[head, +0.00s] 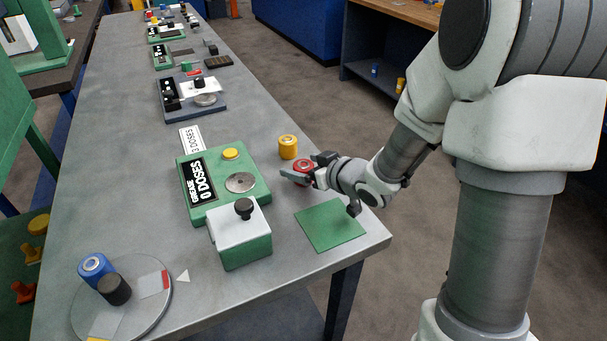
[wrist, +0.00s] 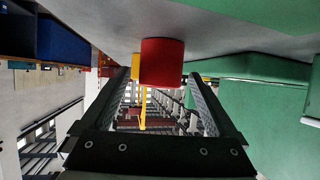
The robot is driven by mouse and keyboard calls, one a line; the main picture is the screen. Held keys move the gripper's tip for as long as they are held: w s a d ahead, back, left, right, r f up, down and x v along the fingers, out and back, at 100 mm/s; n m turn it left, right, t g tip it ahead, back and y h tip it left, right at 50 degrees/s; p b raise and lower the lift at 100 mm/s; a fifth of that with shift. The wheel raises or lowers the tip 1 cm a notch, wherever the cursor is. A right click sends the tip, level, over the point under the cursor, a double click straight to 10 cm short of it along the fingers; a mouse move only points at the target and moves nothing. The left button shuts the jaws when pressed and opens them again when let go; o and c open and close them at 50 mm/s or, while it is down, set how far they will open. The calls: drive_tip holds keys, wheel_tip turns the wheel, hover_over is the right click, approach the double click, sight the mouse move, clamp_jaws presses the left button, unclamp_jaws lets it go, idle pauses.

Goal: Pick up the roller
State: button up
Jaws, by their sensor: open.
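A red roller (head: 303,164) stands on the grey table near its right edge, just beyond the green mat. A yellow roller (head: 288,147) stands behind it. My gripper (head: 304,170) is low over the table at the red roller, reaching in from the right. In the wrist view, which looks upside down, the red roller (wrist: 162,62) shows between the tips of the two open fingers, with the yellow roller (wrist: 134,66) partly hidden behind it. I cannot tell whether either finger touches the red roller. A blue roller (head: 96,267) is at the table's near left.
A green grease box (head: 207,207) reading "0 DOSES" stands left of my gripper. A green mat (head: 330,226) lies at the table's near right corner. A round plate (head: 148,300) holds the blue roller and a black knob. More devices stand farther back.

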sight(296, 163)
drive_tip(key=x, duration=0.3)
drive_tip(key=shift+w+a+f+b, duration=0.1)
drive_tip(key=shift+w+b, duration=0.1)
drive_tip(key=shift+b, duration=0.1)
drive_tip(key=shift+c, duration=0.3)
clamp_jaws()
